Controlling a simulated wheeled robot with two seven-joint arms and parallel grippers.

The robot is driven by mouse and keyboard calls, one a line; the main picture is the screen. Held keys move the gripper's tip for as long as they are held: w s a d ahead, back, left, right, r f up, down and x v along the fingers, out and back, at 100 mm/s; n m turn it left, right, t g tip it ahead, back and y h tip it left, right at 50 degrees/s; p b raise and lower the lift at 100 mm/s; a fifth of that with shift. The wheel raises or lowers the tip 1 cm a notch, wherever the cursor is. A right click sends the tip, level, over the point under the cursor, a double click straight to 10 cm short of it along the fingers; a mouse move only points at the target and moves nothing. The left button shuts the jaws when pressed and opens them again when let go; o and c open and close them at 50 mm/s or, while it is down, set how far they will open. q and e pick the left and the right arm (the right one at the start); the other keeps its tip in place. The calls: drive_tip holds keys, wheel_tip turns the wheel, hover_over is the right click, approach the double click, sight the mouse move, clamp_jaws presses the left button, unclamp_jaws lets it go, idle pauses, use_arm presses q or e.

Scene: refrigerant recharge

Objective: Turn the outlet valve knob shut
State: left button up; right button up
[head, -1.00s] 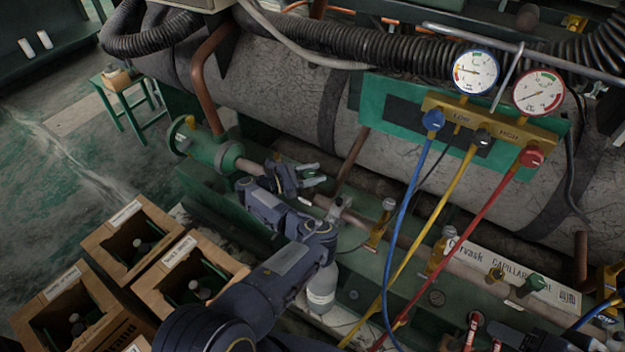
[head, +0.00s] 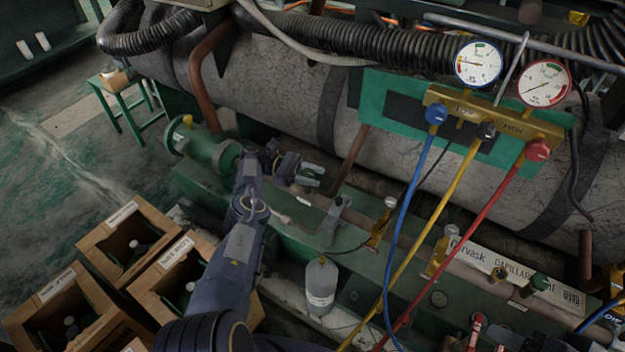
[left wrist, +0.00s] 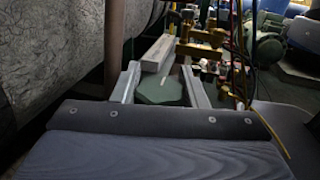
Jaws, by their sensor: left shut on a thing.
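My left gripper (head: 314,172) is at the pipework in front of the big grey cylinder, right of a green flanged fitting (head: 212,150). In the left wrist view a green many-sided knob (left wrist: 160,90) sits between the two pale fingers of the left gripper (left wrist: 160,72). The fingers are shut on its sides. I take it to be the outlet valve knob; in the head view the gripper mostly hides it. My right gripper is in neither view.
A gauge manifold (head: 490,112) with blue, yellow and red hoses is to the right. A grey-white bottle (head: 321,285) stands below the gripper. Wooden crates (head: 128,243) holding bottles are at lower left. A green stool (head: 122,92) stands on open floor at the left.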

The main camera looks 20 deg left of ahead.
use_arm(q)
drive_tip(key=shift+w+r, duration=0.1)
drive_tip(key=shift+r, duration=0.1)
idle(0.3)
drive_tip(key=o, duration=1)
drive_tip(key=shift+f, duration=0.1)
drive_tip(key=shift+d, duration=0.1)
